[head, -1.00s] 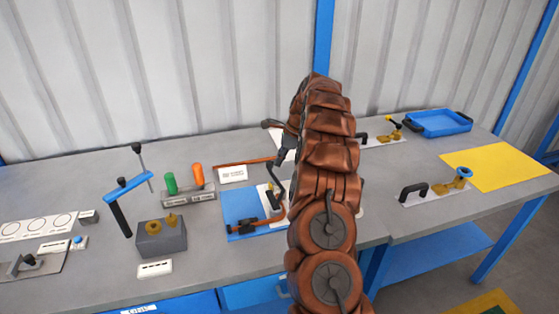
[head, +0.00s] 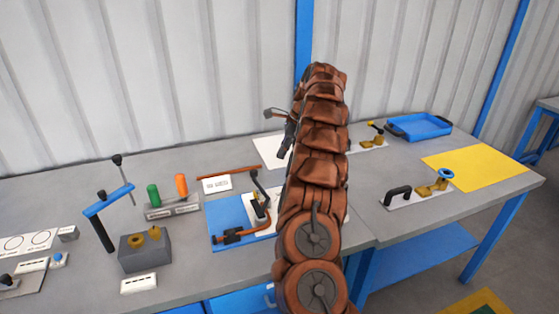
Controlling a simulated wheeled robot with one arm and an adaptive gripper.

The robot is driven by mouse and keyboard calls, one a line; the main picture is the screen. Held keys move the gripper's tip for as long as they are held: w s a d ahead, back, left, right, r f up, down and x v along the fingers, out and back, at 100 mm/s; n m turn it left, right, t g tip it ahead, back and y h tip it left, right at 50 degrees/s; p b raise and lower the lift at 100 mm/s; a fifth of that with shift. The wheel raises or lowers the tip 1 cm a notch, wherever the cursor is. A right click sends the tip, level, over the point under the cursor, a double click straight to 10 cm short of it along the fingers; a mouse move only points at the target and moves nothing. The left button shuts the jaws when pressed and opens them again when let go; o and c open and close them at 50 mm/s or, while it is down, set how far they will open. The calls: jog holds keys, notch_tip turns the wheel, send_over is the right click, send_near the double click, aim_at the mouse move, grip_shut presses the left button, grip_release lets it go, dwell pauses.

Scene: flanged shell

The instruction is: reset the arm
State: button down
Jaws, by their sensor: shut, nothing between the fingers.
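My arm, covered in brown segmented sleeves, rises through the middle of the head view. My gripper (head: 283,153) is partly visible at the arm's left edge, pointing down above the back of the bench. It is shut and holds nothing. A white plate (head: 266,146) lies behind it on the bench. The arm hides part of the bench and the right side of the blue mat (head: 229,212) with its dark clamp and copper-coloured pipe.
A grey bench (head: 190,268) carries a grey block (head: 145,255), a blue-handled tool (head: 108,200), and green (head: 153,195) and orange (head: 182,186) handles. At right are a blue tray (head: 420,127), yellow mat (head: 475,167) and black handle (head: 398,194).

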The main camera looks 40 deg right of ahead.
jog(key=shift+v, duration=1.4)
jog(key=shift+a+r, duration=0.1)
